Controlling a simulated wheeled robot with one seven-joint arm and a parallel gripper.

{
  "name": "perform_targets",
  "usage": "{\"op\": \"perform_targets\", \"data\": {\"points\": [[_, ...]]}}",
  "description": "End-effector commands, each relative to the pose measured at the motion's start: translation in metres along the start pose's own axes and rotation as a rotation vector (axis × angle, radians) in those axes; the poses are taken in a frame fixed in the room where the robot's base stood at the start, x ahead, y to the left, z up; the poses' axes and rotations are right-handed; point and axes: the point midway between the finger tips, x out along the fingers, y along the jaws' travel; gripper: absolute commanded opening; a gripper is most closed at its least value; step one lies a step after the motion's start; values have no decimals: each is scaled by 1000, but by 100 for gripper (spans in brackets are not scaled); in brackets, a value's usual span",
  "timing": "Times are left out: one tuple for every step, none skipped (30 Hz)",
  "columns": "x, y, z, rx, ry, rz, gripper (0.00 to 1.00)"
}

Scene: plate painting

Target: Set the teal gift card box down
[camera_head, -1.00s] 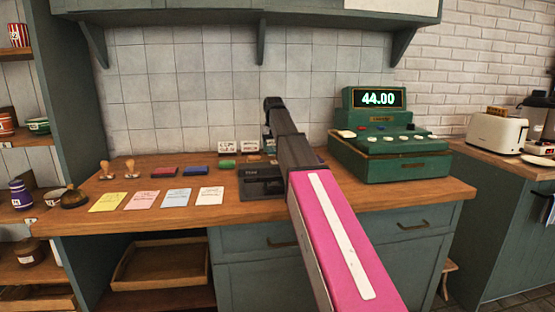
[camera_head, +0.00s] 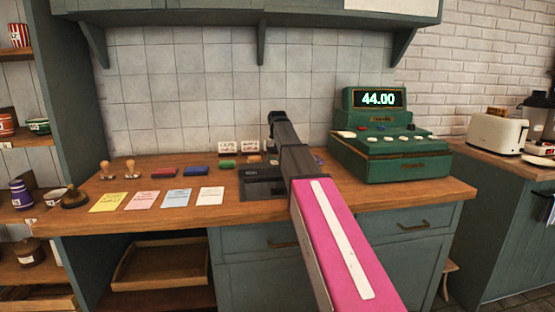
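The dark far end of my arm (camera_head: 277,118) reaches over the back of the wooden counter (camera_head: 150,215). The gripper fingers are hidden behind the arm's links, so I cannot see whether they are open or shut. I cannot make out the teal gift card box; it may be hidden behind the arm. Two small white lettered signs (camera_head: 229,147) stand at the back of the counter, just left of the arm. A dark flat tray-like device (camera_head: 258,185) lies on the counter, partly covered by the arm.
A green cash register (camera_head: 395,150) reading 44.00 stands to the right. Several coloured cards (camera_head: 176,197), coloured pads (camera_head: 164,172) and wooden stamps (camera_head: 107,170) lie to the left. A toaster (camera_head: 497,133) stands on the right-hand counter. The front strip of counter is bare.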

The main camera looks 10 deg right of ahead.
Motion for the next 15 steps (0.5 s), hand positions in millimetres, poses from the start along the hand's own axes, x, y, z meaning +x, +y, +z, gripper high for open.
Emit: {"op": "perform_targets", "data": {"points": [[1, 0, 0, 0, 0, 0, 68], [1, 0, 0, 0, 0, 0, 75], [1, 0, 0, 0, 0, 0, 75], [1, 0, 0, 0, 0, 0, 75], [1, 0, 0, 0, 0, 0, 75], [1, 0, 0, 0, 0, 0, 75], [1, 0, 0, 0, 0, 0, 75], [1, 0, 0, 0, 0, 0, 75], [0, 0, 0, 0, 0, 0, 75], [0, 0, 0, 0, 0, 0, 75], [0, 0, 0, 0, 0, 0, 75], [-2, 0, 0, 0, 1, 0, 75], [-4, 0, 0, 0, 1, 0, 75], [-7, 0, 0, 0, 1, 0, 75], [-11, 0, -1, 0, 2, 0, 75]]}}
